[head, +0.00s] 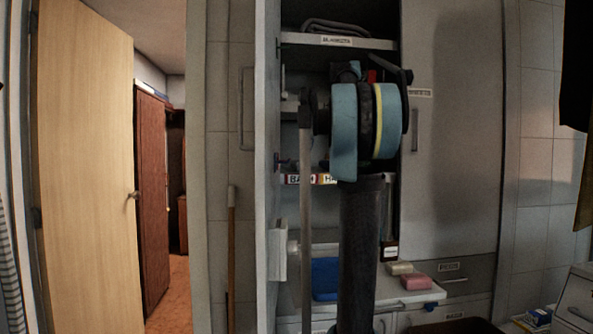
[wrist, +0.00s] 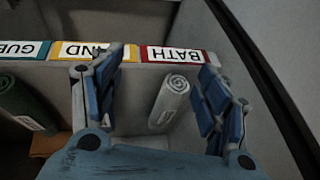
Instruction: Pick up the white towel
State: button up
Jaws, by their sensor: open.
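The white towel (wrist: 172,98) is a pale, tight roll on a shelf in the wrist view, with its spiral end towards the label strip. A small tag shows on its side. My gripper (wrist: 162,68) is open, one blue-padded finger on each side of the roll. Gaps show between the roll and both fingers, and nothing is held. The roll's depth relative to the fingertips is hard to tell. In the head view my arm covers the gripper, and I cannot make out the towel there.
Labels BATH (wrist: 180,55), HAND (wrist: 92,50) and GUEST (wrist: 22,50) appear upside down along the shelf edge. A dark green roll (wrist: 28,100) lies left. The shelf stands in an open cabinet (head: 268,120). A broom handle (head: 231,250) leans left of it.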

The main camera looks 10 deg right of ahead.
send_near(302, 162)
jog(key=x, duration=0.2)
jog(key=w+x, duration=0.1)
jog(key=x, duration=0.2)
jog(key=shift+w, duration=0.15)
jog(key=shift+x, duration=2.5)
jog(key=shift+d, duration=0.1)
jog(key=c, duration=1.2)
